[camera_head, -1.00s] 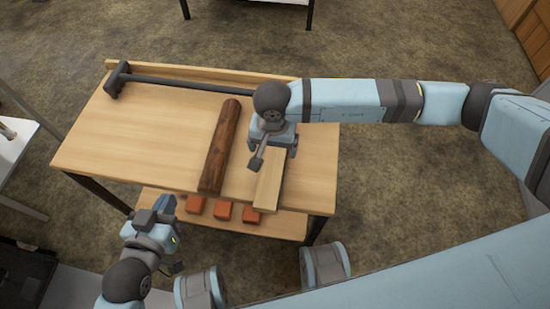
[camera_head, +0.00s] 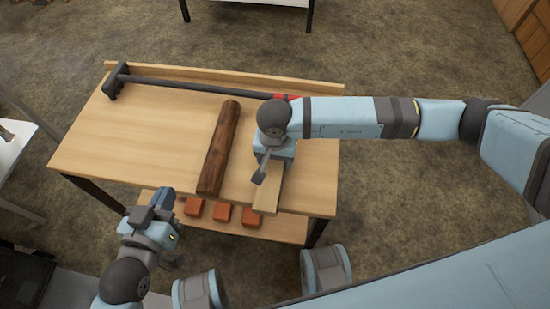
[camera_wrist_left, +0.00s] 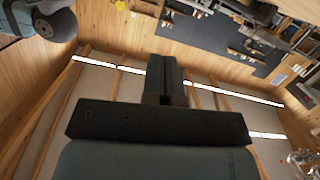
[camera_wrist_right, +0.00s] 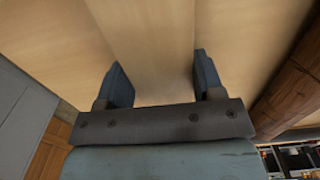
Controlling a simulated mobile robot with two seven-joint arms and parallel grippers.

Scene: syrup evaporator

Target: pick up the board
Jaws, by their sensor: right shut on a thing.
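The board (camera_head: 267,198) is a light wooden plank at the right of the workbench. Its near end reaches the front edge of the top; my right arm hides its far end in the head view. In the right wrist view, my right gripper (camera_wrist_right: 162,78) has one finger on each side of the board (camera_wrist_right: 152,35) and is shut on it. I cannot tell whether the board is clear of the top. My left gripper (camera_head: 162,200) is shut and empty in front of the bench's left part. Its fingers (camera_wrist_left: 165,80) are together in the left wrist view.
A dark log (camera_head: 218,148) lies left of the board on the workbench (camera_head: 125,150). A long black-handled tool (camera_head: 190,83) lies along the back edge. Several orange blocks (camera_head: 222,213) sit on the lower shelf. The bench's left part is clear.

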